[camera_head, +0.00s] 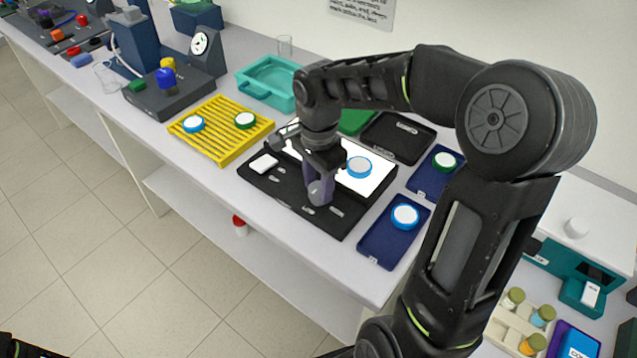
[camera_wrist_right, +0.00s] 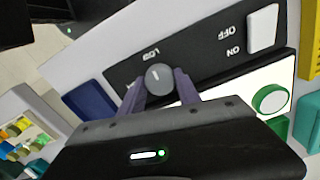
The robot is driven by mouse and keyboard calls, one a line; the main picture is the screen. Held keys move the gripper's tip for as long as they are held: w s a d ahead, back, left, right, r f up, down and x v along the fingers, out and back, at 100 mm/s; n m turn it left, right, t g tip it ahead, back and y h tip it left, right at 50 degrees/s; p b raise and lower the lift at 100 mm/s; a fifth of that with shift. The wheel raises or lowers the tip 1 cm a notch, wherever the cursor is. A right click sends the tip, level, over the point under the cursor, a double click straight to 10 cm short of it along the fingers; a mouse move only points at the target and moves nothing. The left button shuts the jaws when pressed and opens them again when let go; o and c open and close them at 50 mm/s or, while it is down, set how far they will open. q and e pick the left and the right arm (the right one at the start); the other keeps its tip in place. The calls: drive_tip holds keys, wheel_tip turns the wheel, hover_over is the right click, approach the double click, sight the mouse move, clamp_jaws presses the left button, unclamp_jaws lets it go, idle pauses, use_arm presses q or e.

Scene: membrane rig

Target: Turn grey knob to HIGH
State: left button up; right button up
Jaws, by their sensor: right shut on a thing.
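The grey knob (camera_wrist_right: 160,76) sits on the black panel of a light box (camera_wrist_right: 120,70), between the two purple fingers of my right gripper (camera_wrist_right: 160,90), which is shut on it. A small pale mark shows on its face, near an upside-down label that seems to read LOW. The HIGH label cannot be made out. In the head view the right gripper (camera_head: 320,188) comes down from above onto the knob at the panel's front edge (camera_head: 300,212). My left gripper is not in view.
A white rocker switch (camera_wrist_right: 262,27) lies beside the ON and OFF labels. A blue-rimmed dish (camera_head: 358,167) rests on the lit plate. A yellow rack (camera_head: 222,150) stands left, with navy trays (camera_head: 385,245) at right. The counter's front edge is close.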

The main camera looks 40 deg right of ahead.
clamp_jaws()
drive_tip(key=shift+n, duration=0.3)
drive_tip(key=shift+n+b, duration=0.35)
drive_tip(key=shift+n, duration=0.85)
drive_tip(key=n, duration=0.3)
drive_tip(key=shift+n, duration=0.3)
drive_tip(key=n, duration=0.5)
drive_tip(key=shift+n+b, duration=0.3)
drive_tip(key=shift+b, duration=0.05)
drive_tip(key=n, duration=0.5)
drive_tip(key=shift+n, duration=0.4)
